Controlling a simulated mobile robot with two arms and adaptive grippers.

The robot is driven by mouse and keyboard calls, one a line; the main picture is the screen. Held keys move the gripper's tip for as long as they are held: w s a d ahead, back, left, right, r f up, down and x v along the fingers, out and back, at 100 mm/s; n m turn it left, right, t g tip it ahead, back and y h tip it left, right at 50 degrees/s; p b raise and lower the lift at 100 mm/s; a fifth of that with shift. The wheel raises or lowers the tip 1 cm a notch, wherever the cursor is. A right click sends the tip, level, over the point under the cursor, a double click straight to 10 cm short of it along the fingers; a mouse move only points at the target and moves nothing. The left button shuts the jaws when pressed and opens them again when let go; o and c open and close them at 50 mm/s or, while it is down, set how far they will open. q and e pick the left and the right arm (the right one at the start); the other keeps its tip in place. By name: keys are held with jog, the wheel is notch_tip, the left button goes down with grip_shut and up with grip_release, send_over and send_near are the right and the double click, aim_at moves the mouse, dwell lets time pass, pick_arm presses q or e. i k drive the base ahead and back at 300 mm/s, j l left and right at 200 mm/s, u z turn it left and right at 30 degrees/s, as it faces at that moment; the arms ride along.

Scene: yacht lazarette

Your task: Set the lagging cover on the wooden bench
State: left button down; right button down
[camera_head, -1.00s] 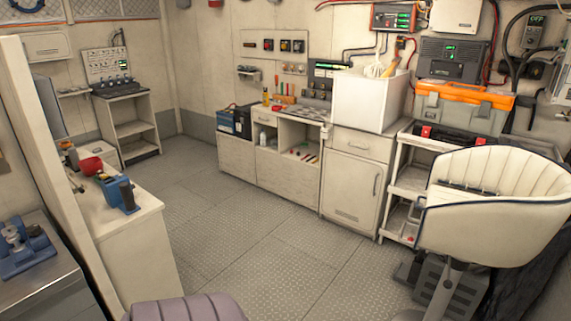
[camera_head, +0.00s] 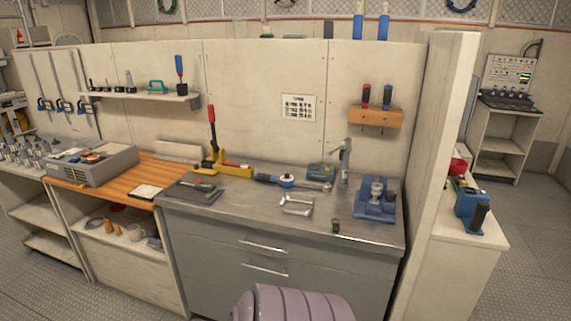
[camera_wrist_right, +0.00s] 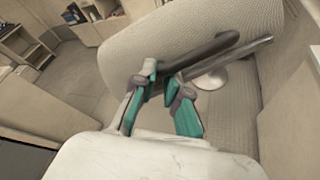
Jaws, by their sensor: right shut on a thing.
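The wooden bench (camera_head: 121,190) has an orange-brown plank top and stands at the left in the head view, beside a steel counter. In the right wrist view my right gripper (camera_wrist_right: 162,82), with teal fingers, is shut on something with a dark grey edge. A large pale, woven-looking curved piece (camera_wrist_right: 190,38) fills the space just beyond the fingers; it appears to be the lagging cover, and its full shape is cut off. A mauve ribbed shape (camera_head: 295,304) shows at the bottom of the head view; I cannot tell whether it is the same piece. My left gripper is out of view.
The steel counter (camera_head: 240,205) holds tools and a blue vise (camera_head: 375,203). A wall panel (camera_head: 250,80) rises behind.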

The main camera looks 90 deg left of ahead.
aim_at(149, 176)
jog(key=k+j+u, duration=0.1)
jog(key=u, duration=0.35)
jog(key=j+u, duration=0.3)
jog(key=u, duration=0.15)
jog(key=j+u, duration=0.3)
jog(key=u, duration=0.15)
jog(key=j+u, duration=0.25)
jog(key=u, duration=0.25)
jog(key=j+u, duration=0.25)
jog(key=u, duration=0.2)
jog(key=i+j+u, duration=0.35)
jog(key=j, duration=0.45)
jog(key=i+j+u, duration=0.4)
jog(key=i+j, duration=0.15)
jog(key=j, duration=0.15)
jog(key=i+j+u, duration=0.35)
jog(key=i+j, duration=0.65)
jog(key=i, duration=0.15)
